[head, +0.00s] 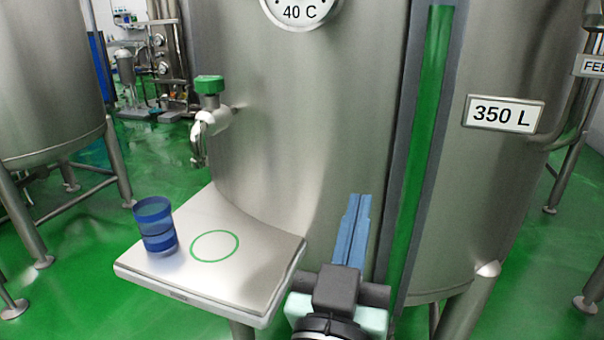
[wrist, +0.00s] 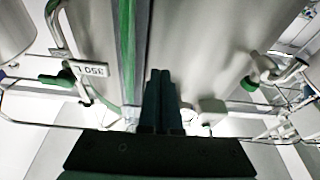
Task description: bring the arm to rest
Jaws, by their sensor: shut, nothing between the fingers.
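My gripper (head: 357,207) points up in front of the big steel tank (head: 300,120) in the head view, just right of the small steel shelf. Its two blue fingers lie together with nothing between them. In the wrist view the shut fingers (wrist: 161,78) show as dark shapes at the middle, with the tank's green strip (wrist: 127,50) to their left. My gripper is apart from the blue cup on the shelf.
A tap (head: 205,125) with a green handle juts from the tank above. A 350 L sign (head: 503,114) is at right.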

